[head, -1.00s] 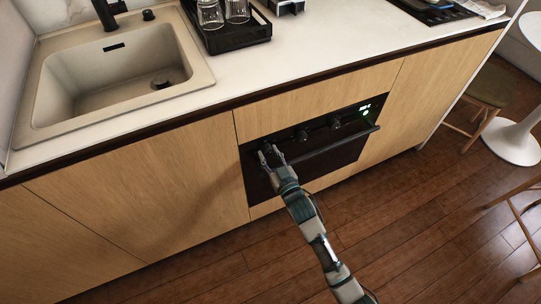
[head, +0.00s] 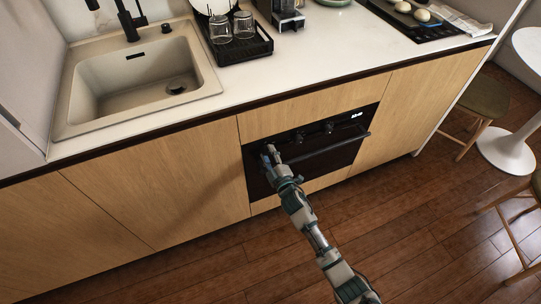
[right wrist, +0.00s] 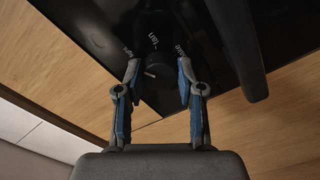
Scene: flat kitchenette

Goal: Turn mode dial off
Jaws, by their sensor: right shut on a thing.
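The black built-in oven (head: 310,158) sits in the wooden cabinet front under the counter. Its leftmost dial is the mode dial (right wrist: 157,72), a dark round knob with a light mark, seen between the fingers in the right wrist view. White lettering, partly readable as "fan", surrounds it. My right gripper (head: 269,153) reaches up from below to the oven's left end; it also shows in the right wrist view (right wrist: 158,68), shut on the dial with a finger on each side. In the head view the gripper hides that dial. My left gripper is not in view.
Two more dials (head: 298,136) (head: 328,128) and a lit white display (head: 357,114) lie to the right on the panel. The oven handle (head: 325,149) sticks out below them. A sink (head: 140,75) and a black dish rack (head: 240,48) are on the counter. The wooden floor in front is clear.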

